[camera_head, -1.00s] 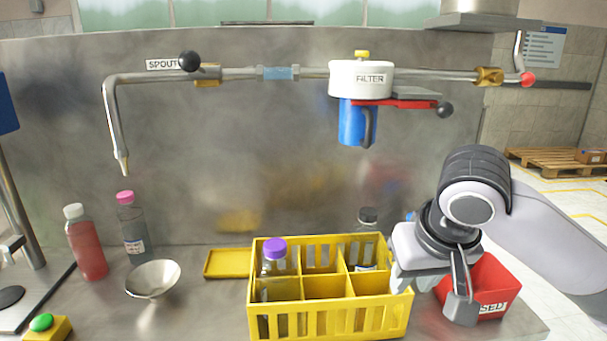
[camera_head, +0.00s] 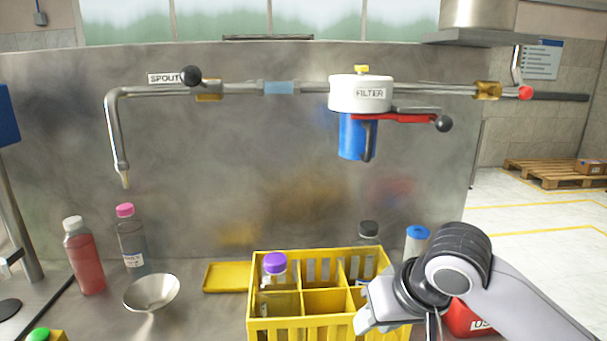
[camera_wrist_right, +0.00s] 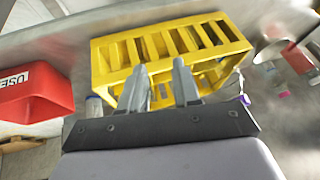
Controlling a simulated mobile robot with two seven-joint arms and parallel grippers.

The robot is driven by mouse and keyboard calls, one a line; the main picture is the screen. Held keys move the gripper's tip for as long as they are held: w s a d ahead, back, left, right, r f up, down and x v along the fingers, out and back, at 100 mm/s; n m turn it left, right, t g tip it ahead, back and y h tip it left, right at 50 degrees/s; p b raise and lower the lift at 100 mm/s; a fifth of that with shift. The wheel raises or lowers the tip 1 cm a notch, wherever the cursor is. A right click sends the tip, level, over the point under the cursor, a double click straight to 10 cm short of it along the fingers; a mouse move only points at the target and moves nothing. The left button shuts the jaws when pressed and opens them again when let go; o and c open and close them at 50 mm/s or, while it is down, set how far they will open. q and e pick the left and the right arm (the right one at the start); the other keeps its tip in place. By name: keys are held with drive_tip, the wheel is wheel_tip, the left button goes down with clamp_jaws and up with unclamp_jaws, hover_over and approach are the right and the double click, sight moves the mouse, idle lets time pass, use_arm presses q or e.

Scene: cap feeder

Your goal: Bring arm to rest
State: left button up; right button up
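My right gripper (camera_head: 372,318) is low at the right front of the yellow crate (camera_head: 345,329), in front of its right side. The right wrist view shows its two fingers (camera_wrist_right: 162,82) apart, with nothing held between them and the crate (camera_wrist_right: 118,66) beyond. In the head view its fingertips are hard to make out. My left gripper is in no view.
A blue-capped bottle (camera_head: 417,241) and red bin (camera_head: 466,319) are at the right. Pink-capped (camera_head: 131,240) and white-capped (camera_head: 84,258) bottles and a metal bowl (camera_head: 152,292) stand left.

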wheel_tip(320, 180, down, 16)
drive_tip(key=s+a+t+y, duration=0.1)
drive_tip(key=s+t+y, duration=0.2)
drive_tip(key=s+d+f+t+h, duration=0.1)
drive_tip(key=s+d+f+h, duration=0.1)
drive_tip(key=s+d+f, duration=0.3)
drive_tip(key=s+d+f+t+h+p, duration=0.1)
drive_tip(key=s+d+f+h, duration=0.1)
drive_tip(key=s+d+f, duration=0.3)
drive_tip(key=s+f, duration=0.1)
drive_tip(key=s, duration=0.3)
drive_tip(key=shift+s+d+f+t, duration=0.2)
drive_tip(key=shift+s+f+t, duration=0.05)
drive_tip(key=shift+f+t, duration=0.15)
